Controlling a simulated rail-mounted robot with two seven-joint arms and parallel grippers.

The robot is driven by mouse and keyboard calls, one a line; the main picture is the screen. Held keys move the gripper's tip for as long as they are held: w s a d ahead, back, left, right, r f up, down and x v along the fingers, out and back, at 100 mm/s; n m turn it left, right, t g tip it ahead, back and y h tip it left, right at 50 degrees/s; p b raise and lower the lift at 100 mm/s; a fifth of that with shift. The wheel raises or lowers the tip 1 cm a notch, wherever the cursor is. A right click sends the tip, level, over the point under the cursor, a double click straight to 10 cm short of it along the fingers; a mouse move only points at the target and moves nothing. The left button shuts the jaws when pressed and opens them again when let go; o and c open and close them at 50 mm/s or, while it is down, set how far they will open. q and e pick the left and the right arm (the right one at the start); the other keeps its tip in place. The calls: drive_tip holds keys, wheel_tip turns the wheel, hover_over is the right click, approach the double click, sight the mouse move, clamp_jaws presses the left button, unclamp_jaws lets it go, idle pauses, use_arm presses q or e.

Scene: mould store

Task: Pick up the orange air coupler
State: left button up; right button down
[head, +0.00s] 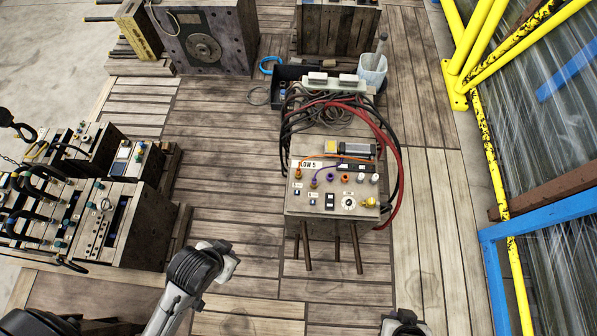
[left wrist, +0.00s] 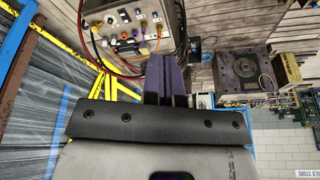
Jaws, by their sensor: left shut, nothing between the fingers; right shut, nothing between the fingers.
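The control panel box (head: 305,207) stands on thin legs in the middle of the head view, with a row of small coloured fittings on its sloping top. One orange fitting (head: 345,178) sits right of centre in that row and another orange fitting (head: 298,173) at its left end. I cannot tell which is the air coupler. The box also shows in the left wrist view (left wrist: 165,12). My left gripper (left wrist: 168,62) shows there as dark purple fingers, shut and empty, apart from the box. My right gripper (head: 403,318) is shut and partly cut off at the bottom edge, away from the box.
Red and black hoses (head: 390,150) loop behind and right of the box. A dark bin (head: 290,75) and a pale bucket (head: 372,70) stand behind it. Mould blocks (head: 130,215) stand at the left. Yellow rails (head: 490,150) line the right. The plank floor before the box is clear.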

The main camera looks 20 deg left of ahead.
use_arm(q)
drive_tip(key=o, duration=1)
